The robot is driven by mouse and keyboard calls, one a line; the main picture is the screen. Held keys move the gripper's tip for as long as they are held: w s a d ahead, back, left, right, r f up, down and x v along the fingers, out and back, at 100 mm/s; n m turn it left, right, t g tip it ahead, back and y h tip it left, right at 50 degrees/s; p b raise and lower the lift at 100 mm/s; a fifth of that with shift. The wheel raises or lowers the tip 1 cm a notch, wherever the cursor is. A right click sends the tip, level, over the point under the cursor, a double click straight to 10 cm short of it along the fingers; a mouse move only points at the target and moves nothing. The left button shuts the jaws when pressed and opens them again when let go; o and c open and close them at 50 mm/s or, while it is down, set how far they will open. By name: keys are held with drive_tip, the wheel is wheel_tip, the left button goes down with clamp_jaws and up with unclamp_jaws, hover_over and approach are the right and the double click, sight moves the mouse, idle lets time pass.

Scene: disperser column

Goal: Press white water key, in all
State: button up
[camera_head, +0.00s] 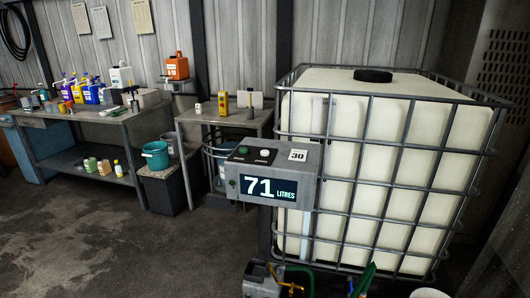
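A grey dispenser box (308,190) stands in front of the large white caged tank, near the middle of the view. Its front display (268,188) reads 71 LITRES. On its sloped top, a round white key (265,152) sits on a dark panel, to the right of a green key (243,150). A white tag (298,155) reading 30 is at the right of the top. Nothing covers the white key. From this distance I cannot tell whether it is pressed in. My gripper is not in view.
The caged tank (380,125) with a black lid (373,75) fills the right. A bench with bottles (92,92) and a small table (225,117) stand at left and behind. The floor (110,245) at left is clear.

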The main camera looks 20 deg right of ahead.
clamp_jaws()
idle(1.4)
